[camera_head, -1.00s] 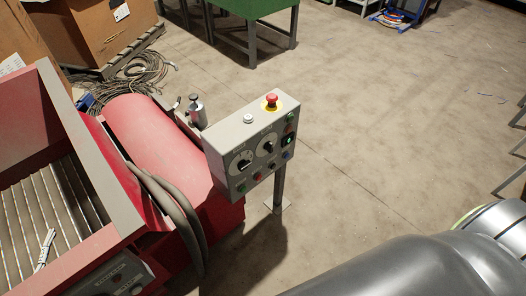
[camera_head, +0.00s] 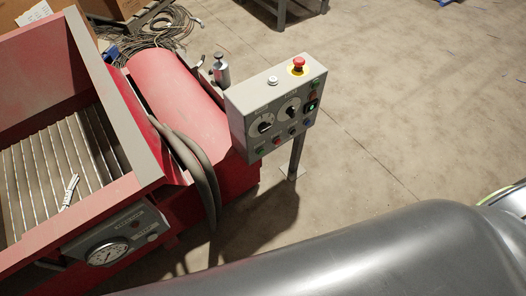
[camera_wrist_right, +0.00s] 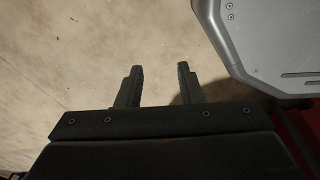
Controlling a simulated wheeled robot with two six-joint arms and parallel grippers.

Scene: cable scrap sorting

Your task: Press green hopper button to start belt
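A grey control box (camera_head: 241,110) stands on a post beside the red machine, in the middle of the head view. Its face has two dark dials, a green button at lower left (camera_head: 260,152), small red and blue buttons, and a lit green button (camera_head: 311,107) at the right. A red mushroom button (camera_head: 299,64) on a yellow ring sits on top. The labels are too small to read, so I cannot tell which green button is the hopper's. My right gripper (camera_wrist_right: 160,68) is open and empty over bare floor in the right wrist view. My left gripper is not in view.
The red machine (camera_head: 100,70) has a slatted bed with a pale scrap (camera_head: 69,190) on it. A panel with a round gauge (camera_head: 107,252) is on its front. Black hoses (camera_head: 197,165) hang beside the box. Floor right of the post is clear. Coiled cable (camera_head: 150,30) lies behind.

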